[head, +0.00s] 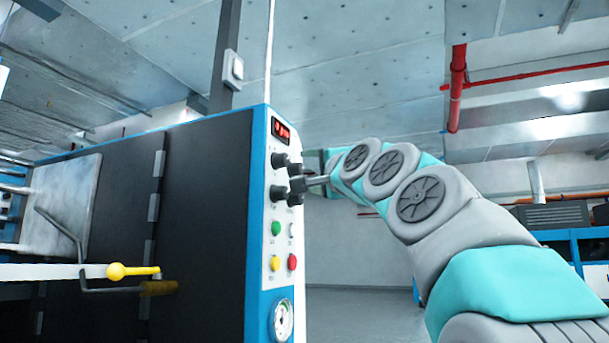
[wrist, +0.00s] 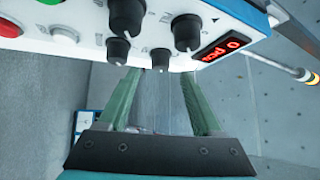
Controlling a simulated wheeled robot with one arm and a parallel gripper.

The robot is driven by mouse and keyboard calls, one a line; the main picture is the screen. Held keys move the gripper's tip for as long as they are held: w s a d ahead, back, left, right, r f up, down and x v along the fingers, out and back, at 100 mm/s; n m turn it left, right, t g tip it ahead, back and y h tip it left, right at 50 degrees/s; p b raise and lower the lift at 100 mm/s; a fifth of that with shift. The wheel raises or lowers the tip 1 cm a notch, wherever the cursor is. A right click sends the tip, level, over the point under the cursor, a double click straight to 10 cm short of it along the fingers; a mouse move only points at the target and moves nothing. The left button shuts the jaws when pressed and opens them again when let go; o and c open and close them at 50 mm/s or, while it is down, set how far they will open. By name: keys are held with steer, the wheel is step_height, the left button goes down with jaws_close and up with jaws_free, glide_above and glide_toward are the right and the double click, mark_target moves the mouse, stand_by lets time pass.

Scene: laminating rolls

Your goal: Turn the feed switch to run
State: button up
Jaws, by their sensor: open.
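The white control panel (head: 284,225) on the blue-edged machine carries several black knobs, among them an upper left knob (head: 280,160) and a lower left knob (head: 278,192). Their labels are too small to read, so I cannot tell which is the feed switch. My gripper (wrist: 161,74) is open and empty in front of the panel. In the wrist view its green fingers point at the knobs, and a small black knob (wrist: 160,59) appears between the fingertips. Whether they touch it I cannot tell. Another small knob (wrist: 118,50) is just left of the fingers.
A red digital display (head: 281,131) sits above the knobs. Green (head: 276,228), yellow (head: 275,263) and red (head: 292,262) buttons and a gauge (head: 283,320) are below. A yellow-ended lever (head: 117,271) sticks out at left. A blue workbench (head: 570,238) stands at far right.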

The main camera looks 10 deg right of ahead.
steer(key=v, duration=0.3)
steer(key=shift+s+d+f+b, duration=0.1)
steer(key=shift+s+f+b, duration=0.05)
steer(key=shift+s+b, duration=0.2)
stand_by(0.4)
